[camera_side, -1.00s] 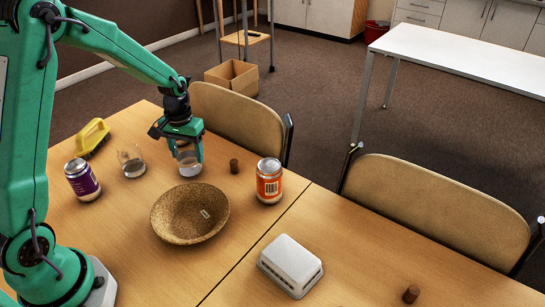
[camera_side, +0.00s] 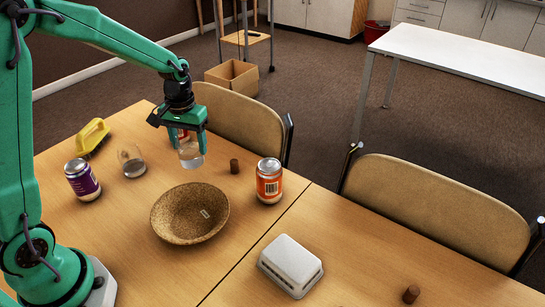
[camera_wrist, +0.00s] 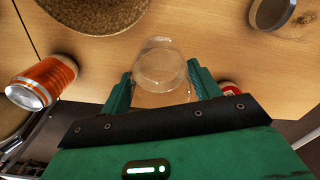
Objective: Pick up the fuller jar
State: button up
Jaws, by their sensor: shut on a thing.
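My gripper (camera_side: 187,127) is shut on a clear glass jar (camera_side: 190,152) and holds it upright above the table, behind the woven bowl. In the wrist view the held jar (camera_wrist: 160,68) sits between both fingers. I cannot clearly tell its fill level. A second glass jar (camera_side: 132,162) stands on the table to the left, with a greyish layer low inside. It also shows at the top right of the wrist view (camera_wrist: 271,13).
A woven bowl (camera_side: 157,217) lies in front of my gripper. An orange can (camera_side: 269,182) and brown cork (camera_side: 234,166) stand right, a purple can (camera_side: 82,181) and yellow brush (camera_side: 92,137) left. A red-and-white thing (camera_wrist: 229,88) is partly hidden beside my gripper. A white box (camera_side: 290,262) lies front right.

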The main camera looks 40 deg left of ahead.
jog(key=s+d+r, duration=0.2)
jog(key=d+r, duration=0.2)
jog(key=d, duration=0.3)
jog(key=shift+s+d+r, duration=0.2)
jog(key=shift+r, duration=0.15)
jog(key=shift+d, duration=0.1)
dwell(0.4)
jog(key=shift+d+r, duration=0.1)
jog(key=shift+d, duration=0.05)
dwell(0.6)
